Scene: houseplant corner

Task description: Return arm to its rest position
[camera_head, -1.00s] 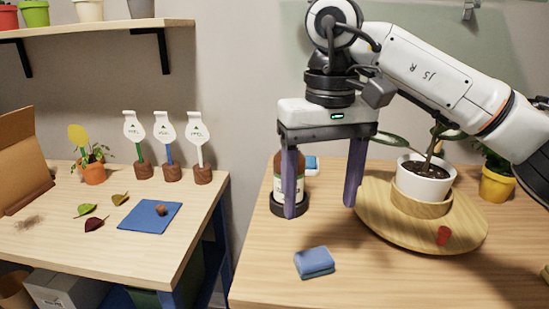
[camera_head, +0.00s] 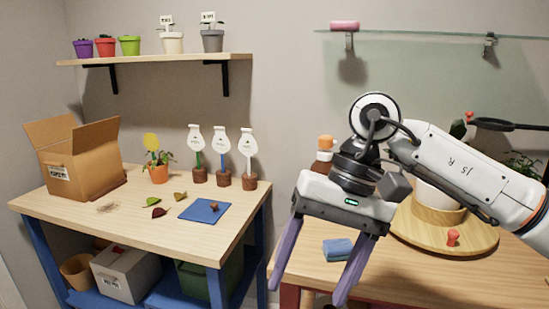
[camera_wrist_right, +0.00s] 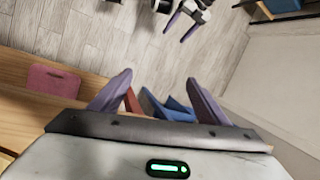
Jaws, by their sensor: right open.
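My right arm reaches in from the right in the head view. Its right gripper (camera_head: 308,293) hangs tilted over the front edge of the right table, purple fingers wide apart and nothing between them. In the right wrist view the same gripper (camera_wrist_right: 158,82) is open and empty above the table edge and floor. Farther off in that view, small purple fingers, apart, look like my left gripper (camera_wrist_right: 184,26); it is outside the head view.
On the right table (camera_head: 390,285), a blue sponge (camera_head: 338,249) shows between the fingers, and an orange-topped bottle (camera_head: 325,143) stands behind the gripper. A round wooden stand (camera_head: 480,240) carries a white pot (camera_head: 437,200). The left table (camera_head: 120,228) holds a cardboard box (camera_head: 80,160).

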